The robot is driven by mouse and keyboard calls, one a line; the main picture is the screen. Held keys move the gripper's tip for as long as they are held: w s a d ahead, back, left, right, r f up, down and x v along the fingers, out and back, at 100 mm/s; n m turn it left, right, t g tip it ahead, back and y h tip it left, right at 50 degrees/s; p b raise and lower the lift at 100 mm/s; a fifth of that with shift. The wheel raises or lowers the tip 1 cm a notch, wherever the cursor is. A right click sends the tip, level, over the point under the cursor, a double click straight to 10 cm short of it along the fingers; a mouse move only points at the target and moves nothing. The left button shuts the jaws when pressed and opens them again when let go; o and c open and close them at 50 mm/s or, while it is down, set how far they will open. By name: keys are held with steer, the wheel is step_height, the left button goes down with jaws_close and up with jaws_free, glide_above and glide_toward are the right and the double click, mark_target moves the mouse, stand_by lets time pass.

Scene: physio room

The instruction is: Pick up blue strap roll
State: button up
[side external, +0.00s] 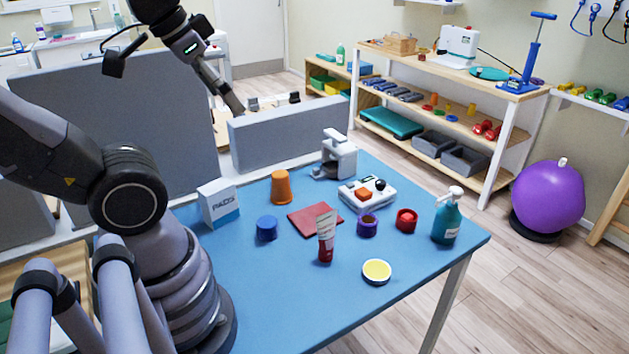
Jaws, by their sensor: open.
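The blue strap roll (267,228) is a short blue cylinder standing on the blue table top (310,290), at its left part. It is between the white PADS box (219,204) and the dark red folded cloth (315,219). My gripper (230,95) is at the upper left, high above and behind the roll, well apart from it. It points down and to the right in the picture. It is open and nothing shows in it. Its fingers are seen edge-on and small, against the background.
An orange cup (280,187) stands just behind the roll. A red-and-white tube (326,238), a purple roll (367,225), a red roll (406,220), a yellow-topped tin (376,271), a pump bottle (447,217) and a button device (367,193) stand further right. Grey panels (290,135) rise behind the table.

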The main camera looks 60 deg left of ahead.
steer(key=w+a+f+m+g+y, duration=0.2)
steer(key=w+f+m+g+y, duration=0.25)
steer(key=f, duration=0.45)
steer(key=w+a+f+m+g+y, duration=0.25)
steer(key=w+f+m+y, duration=0.2)
steer(key=f, duration=0.45)
steer(key=m+t+y, duration=0.4)
steer(key=m+t, duration=0.1)
steer(key=m, duration=0.8)
glide_toward(269, 233)
steer(key=shift+s+d+r, duration=0.15)
steer(key=shift+s+d, duration=0.2)
steer(key=shift+d, duration=0.3)
steer(key=shift+a+f+t, duration=0.2)
steer(key=shift+a+t, duration=0.05)
steer(key=shift+t, duration=0.05)
steer(key=x, duration=0.8)
steer(key=shift+x, duration=2.65)
steer(key=shift+r, duration=0.15)
steer(key=c, duration=1.2)
